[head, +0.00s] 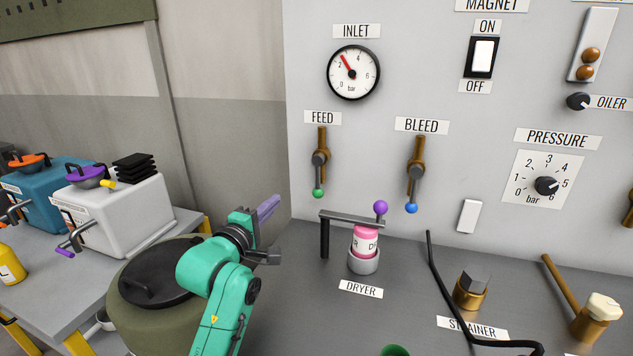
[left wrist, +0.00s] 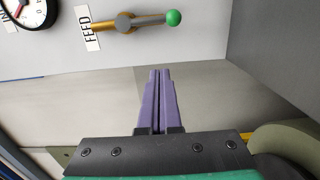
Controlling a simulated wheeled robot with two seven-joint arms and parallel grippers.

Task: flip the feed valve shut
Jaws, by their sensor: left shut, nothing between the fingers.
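The feed valve (head: 320,160) is on the grey panel under the FEED label. Its grey lever hangs down, in line with the brass pipe, with a green knob (head: 319,193) at its end. In the left wrist view the valve (left wrist: 125,22) lies sideways near the top, its green knob (left wrist: 173,18) to the right. My left gripper (head: 269,207), with purple fingers, is to the left of and lower than the knob, apart from it. The fingers (left wrist: 160,72) are together and empty in the left wrist view. My right gripper is not in view.
The bleed valve (head: 416,170), with a blue knob, is right of the feed valve. A dryer with a pink cartridge (head: 366,240) and a bar with a purple ball (head: 380,207) stand below. An olive drum with a black lid (head: 160,272) is at lower left.

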